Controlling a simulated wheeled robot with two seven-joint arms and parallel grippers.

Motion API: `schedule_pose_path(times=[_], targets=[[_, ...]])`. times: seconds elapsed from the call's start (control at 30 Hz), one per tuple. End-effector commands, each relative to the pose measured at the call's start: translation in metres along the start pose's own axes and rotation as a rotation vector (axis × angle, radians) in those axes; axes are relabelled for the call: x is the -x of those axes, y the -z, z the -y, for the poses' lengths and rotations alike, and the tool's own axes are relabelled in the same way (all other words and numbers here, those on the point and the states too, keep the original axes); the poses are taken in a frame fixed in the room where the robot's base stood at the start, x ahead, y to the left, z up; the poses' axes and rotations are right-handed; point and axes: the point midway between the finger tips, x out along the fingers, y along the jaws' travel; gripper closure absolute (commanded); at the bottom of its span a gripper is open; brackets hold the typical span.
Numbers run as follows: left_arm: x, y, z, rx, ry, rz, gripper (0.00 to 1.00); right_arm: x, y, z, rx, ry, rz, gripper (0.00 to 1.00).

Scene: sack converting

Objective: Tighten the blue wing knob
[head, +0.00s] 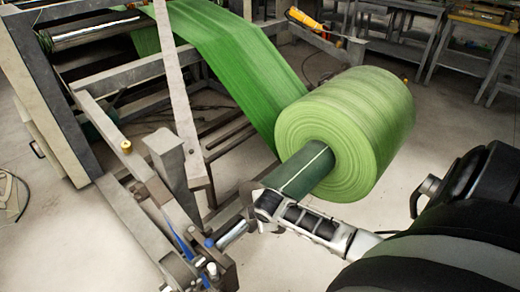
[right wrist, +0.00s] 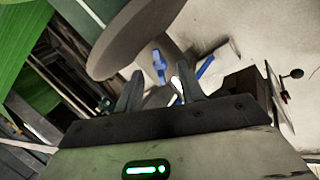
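The blue wing knob (right wrist: 159,67) shows in the right wrist view, upright beyond my right gripper (right wrist: 158,78). The gripper's two dark fingers are apart, with the knob between their tips in the picture and nothing held. Whether they touch the knob cannot be told. In the head view my right arm reaches in from the right to the end of the dark green core, and its fingers are not clear there. A small blue spot (head: 209,243), perhaps the knob, shows on the machine's metal bracket. My left gripper is not in view.
A large green roll (head: 350,130) on a dark green core (head: 298,170) sits close above my right arm. Green web (head: 235,65) runs from it to the machine frame (head: 140,75). A blue bar (right wrist: 205,67) lies right of the knob. Open floor is at lower middle.

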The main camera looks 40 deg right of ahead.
Motion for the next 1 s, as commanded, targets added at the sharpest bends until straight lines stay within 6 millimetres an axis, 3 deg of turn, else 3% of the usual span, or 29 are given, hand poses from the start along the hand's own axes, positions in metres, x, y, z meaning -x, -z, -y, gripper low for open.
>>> schedule_pose_path(times=[0.03, 0.2, 0.57, 0.7, 1.0], targets=[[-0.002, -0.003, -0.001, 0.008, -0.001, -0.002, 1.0, -0.01, 0.0, 0.001, -0.002, 0.001, 0.0, 0.61], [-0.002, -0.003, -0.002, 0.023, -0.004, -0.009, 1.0, -0.025, 0.001, 0.0, -0.001, 0.0, -0.001, 0.61], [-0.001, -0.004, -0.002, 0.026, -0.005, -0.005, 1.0, -0.028, 0.001, 0.0, 0.0, 0.0, -0.001, 0.61], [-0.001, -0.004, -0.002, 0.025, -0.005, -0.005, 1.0, -0.028, 0.0, 0.0, -0.001, 0.0, -0.001, 1.0], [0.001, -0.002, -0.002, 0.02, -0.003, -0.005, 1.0, -0.027, 0.0, -0.001, -0.017, 0.006, -0.001, 1.0]])
